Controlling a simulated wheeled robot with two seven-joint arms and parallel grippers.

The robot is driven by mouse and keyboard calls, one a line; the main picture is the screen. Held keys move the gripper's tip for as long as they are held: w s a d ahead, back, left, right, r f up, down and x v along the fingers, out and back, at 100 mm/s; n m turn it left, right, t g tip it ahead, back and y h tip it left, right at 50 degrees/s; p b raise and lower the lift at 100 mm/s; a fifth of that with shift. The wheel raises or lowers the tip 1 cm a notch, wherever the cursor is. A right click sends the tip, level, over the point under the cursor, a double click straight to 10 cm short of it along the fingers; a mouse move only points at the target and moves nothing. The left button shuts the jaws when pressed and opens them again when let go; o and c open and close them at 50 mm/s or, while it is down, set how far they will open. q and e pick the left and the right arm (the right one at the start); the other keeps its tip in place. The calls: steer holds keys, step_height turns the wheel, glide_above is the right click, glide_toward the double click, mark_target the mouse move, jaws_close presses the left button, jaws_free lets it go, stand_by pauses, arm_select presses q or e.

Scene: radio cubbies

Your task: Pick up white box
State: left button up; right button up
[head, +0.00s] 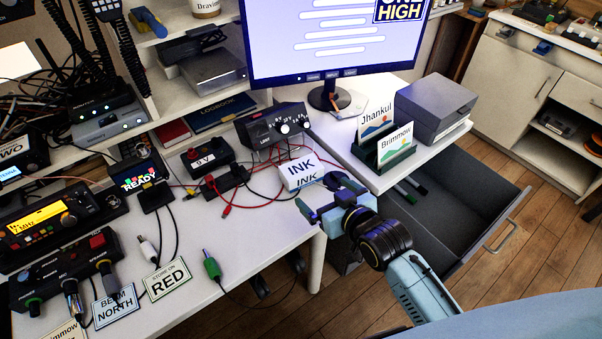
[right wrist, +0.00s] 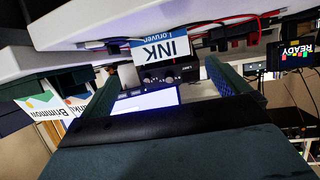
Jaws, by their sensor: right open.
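The white box (head: 301,171), with INK printed on it, sits near the front right edge of the white desk (head: 240,245). My right gripper (head: 318,194) is open and empty just in front of the box, at the desk edge. In the right wrist view, which is upside down, the white box (right wrist: 160,47) shows with a blue band beyond and between the two spread fingertips (right wrist: 161,70). I see a gap around it and no clear contact. My left gripper is not in view.
Red and black cables (head: 232,195) lie left of the box. A black power unit (head: 274,127) stands behind it. A card holder (head: 384,150) stands to the right, above an open grey drawer (head: 465,195). A monitor (head: 330,45) is at the back.

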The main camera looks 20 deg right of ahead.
mark_target(307, 178)
steer(key=shift+x, duration=1.1)
steer(key=shift+b+x, duration=0.4)
steer(key=shift+x, duration=0.5)
steer(key=shift+w+f, duration=0.1)
steer(key=shift+w, duration=0.3)
steer(key=b+x, duration=0.1)
steer(key=x, duration=0.3)
steer(key=shift+s+a+b, duration=0.1)
steer(key=shift+b, duration=0.25)
steer(key=shift+w+f, duration=0.1)
steer(key=shift+w, duration=0.3)
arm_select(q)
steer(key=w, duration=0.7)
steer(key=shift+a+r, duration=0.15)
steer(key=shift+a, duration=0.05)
arm_select(e)
steer(key=c, duration=0.7)
